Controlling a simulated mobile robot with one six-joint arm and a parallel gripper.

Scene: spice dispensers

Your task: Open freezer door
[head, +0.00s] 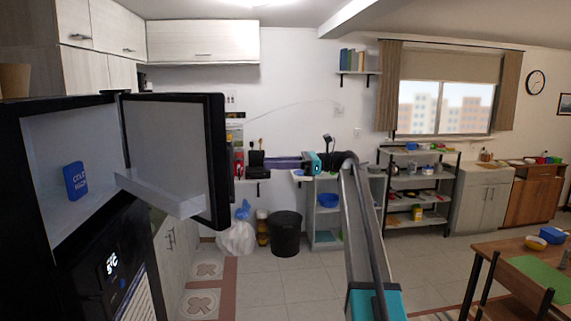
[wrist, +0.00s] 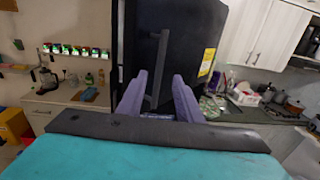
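The freezer door (head: 172,145) stands open at the left of the head view, its pale inner side and shelf facing me. The freezer compartment (head: 62,150) is exposed. In the wrist view, the door's black outer face (wrist: 186,40) fills the middle, with a black vertical handle (wrist: 163,42) on it. My gripper (head: 270,163), with purple fingers, is on the outer side of the door, to its right, pointing at it. In the wrist view, my gripper (wrist: 159,76) is open, with the handle seen between its fingers. The fingers look apart from the handle.
A blue box (head: 76,181) stands inside the freezer compartment. A black bin (head: 285,234) and a white bag (head: 237,236) are on the floor beyond the door. A table (head: 500,262) stands at the right. The middle floor is clear.

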